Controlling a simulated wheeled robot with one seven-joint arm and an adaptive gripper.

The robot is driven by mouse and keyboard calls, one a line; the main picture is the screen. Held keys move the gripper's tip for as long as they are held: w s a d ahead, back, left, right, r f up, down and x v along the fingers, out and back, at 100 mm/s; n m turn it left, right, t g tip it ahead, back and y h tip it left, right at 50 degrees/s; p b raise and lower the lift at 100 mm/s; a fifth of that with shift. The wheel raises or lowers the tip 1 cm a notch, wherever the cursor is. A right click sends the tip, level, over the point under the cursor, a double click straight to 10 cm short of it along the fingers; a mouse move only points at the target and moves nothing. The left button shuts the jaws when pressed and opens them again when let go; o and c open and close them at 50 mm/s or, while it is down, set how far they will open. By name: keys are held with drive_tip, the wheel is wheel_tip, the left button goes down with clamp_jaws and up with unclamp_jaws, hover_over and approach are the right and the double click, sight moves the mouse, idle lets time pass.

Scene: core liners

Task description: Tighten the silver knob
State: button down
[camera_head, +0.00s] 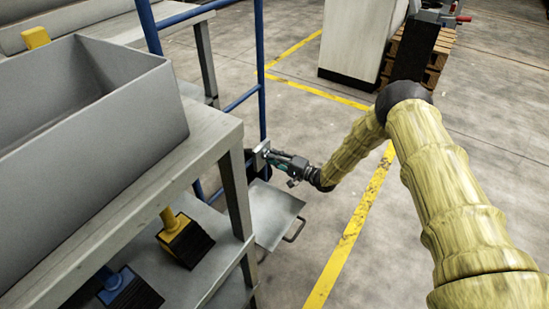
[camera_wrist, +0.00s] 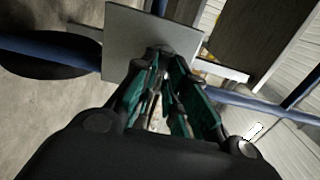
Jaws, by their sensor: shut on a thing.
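My gripper (camera_head: 270,155) reaches a small grey plate (camera_head: 261,146) fixed by the blue upright of a frame, left of the picture's middle. In the wrist view the green-sided fingers of my gripper (camera_wrist: 166,58) come together at the face of the same plate (camera_wrist: 125,35). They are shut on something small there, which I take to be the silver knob. The knob is mostly hidden by the fingers, and its turn or tightness cannot be seen.
A blue rail frame (camera_head: 261,90) stands beside the grey shelf unit (camera_head: 232,185). A grey tray with a handle (camera_head: 270,212) lies below my gripper. A large grey bin (camera_head: 150,120) is at left. A white cabinet (camera_head: 355,45) stands behind; the floor (camera_head: 400,255) at right is open.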

drive_tip(key=shift+w, duration=0.1)
drive_tip(key=c, duration=1.4)
unclamp_jaws()
drive_tip(key=shift+c, duration=0.2)
drive_tip(key=v, duration=1.2)
